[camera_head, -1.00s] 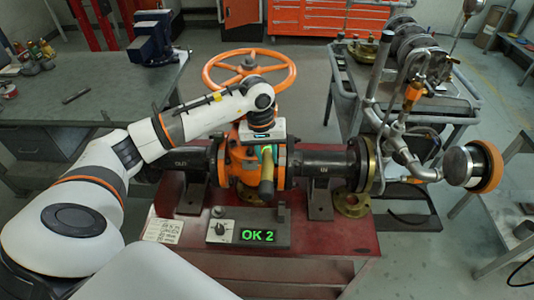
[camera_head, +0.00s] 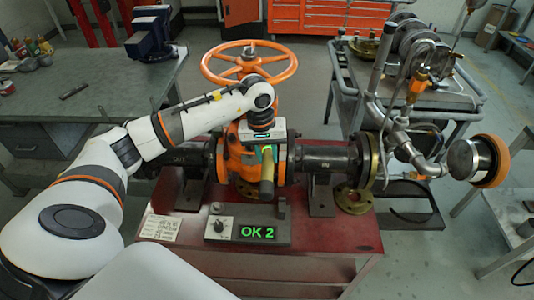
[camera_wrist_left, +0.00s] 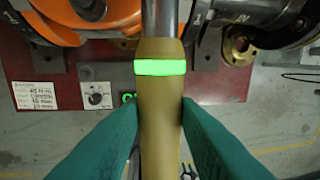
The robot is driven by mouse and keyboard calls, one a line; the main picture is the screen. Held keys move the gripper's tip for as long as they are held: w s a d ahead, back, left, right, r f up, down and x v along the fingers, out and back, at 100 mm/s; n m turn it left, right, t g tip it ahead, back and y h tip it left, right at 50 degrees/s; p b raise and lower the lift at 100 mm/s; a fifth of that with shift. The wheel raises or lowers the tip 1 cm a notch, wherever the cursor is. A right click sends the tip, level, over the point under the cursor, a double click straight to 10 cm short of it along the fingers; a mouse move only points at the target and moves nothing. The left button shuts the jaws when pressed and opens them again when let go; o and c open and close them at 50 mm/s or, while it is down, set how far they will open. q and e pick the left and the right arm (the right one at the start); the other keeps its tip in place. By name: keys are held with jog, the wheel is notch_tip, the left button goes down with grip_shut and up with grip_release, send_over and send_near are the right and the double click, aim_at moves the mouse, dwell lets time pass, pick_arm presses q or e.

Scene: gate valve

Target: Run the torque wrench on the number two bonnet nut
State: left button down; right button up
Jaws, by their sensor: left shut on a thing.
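My left gripper (camera_wrist_left: 160,140) is shut on the torque wrench (camera_wrist_left: 160,80), a tan handle with a lit green band and a grey metal shaft. In the head view the wrench (camera_head: 267,180) hangs in front of the orange gate valve (camera_head: 240,150), its handle toward me. The valve has an orange handwheel (camera_head: 249,66) above. The wrench's head and the bonnet nuts are hidden by my arm and gripper, so I cannot tell which nut it is on. A display box (camera_head: 249,230) in front reads "OK 2" in green. My right gripper is out of view.
The valve's dark pipe (camera_head: 325,160) runs sideways over a red bench (camera_head: 330,240). A paper card (camera_head: 160,228) lies left of the display. A grey workbench (camera_head: 90,90) with a blue vise stands at the left, and a loaded cart (camera_head: 440,95) at the right.

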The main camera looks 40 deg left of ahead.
pick_arm(q)
jog(key=shift+f+b, duration=0.55)
jog(key=shift+b, duration=1.15)
dwell(2.0)
jog(key=shift+r+b, duration=0.15)
jog(key=shift+b, duration=0.25)
dwell(0.5)
jog(key=shift+w+r, duration=0.1)
jog(key=shift+r, duration=0.15)
dwell(0.3)
